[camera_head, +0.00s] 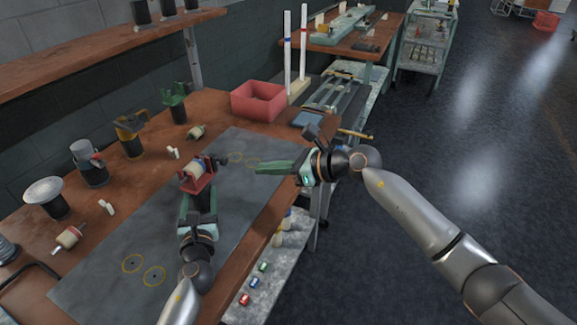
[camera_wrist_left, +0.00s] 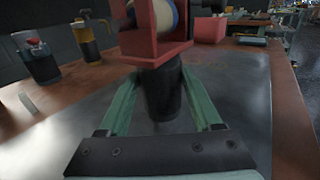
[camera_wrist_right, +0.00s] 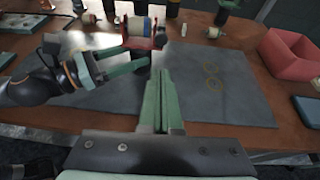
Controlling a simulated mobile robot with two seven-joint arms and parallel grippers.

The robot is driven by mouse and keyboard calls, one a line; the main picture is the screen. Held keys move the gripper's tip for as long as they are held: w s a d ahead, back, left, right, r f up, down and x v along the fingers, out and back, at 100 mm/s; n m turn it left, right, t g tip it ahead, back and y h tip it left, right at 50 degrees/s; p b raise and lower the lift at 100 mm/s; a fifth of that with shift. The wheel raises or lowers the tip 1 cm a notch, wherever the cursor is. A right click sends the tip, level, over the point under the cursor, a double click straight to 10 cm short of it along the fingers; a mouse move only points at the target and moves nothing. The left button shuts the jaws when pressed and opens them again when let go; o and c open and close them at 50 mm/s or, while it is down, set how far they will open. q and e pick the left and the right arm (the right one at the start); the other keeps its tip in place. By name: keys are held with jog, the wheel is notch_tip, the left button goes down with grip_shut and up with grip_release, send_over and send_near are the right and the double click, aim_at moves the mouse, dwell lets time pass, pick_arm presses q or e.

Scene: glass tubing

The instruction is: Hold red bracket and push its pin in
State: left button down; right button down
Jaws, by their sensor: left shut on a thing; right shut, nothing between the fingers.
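The red bracket (camera_head: 197,184) sits on a dark post (camera_head: 205,200) on the grey mat, with a cream roller (camera_head: 194,169) in it. My left gripper is shut on the post just below the bracket; its green fingers (camera_wrist_left: 160,88) lie on either side of the post. A dark pin end (camera_head: 222,159) sticks out on the bracket's right side; its depth is unclear. My right gripper (camera_head: 262,168) is shut and empty, to the right of the pin end and apart from it. Its closed fingers (camera_wrist_right: 161,75) point toward the bracket area in the right wrist view.
The grey mat (camera_head: 250,200) has yellow circles marked on it. A red bin (camera_head: 258,99) stands at the back right. A green-topped stand (camera_head: 175,103), a yellow-topped stand (camera_head: 131,135) and other stands line the left. The mat right of the bracket is clear.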

jog(key=v, duration=0.5)
jog(key=shift+s+d+r, duration=0.1)
jog(key=shift+s+d, duration=0.05)
jog(key=shift+d, duration=0.15)
pick_arm(q)
grip_release()
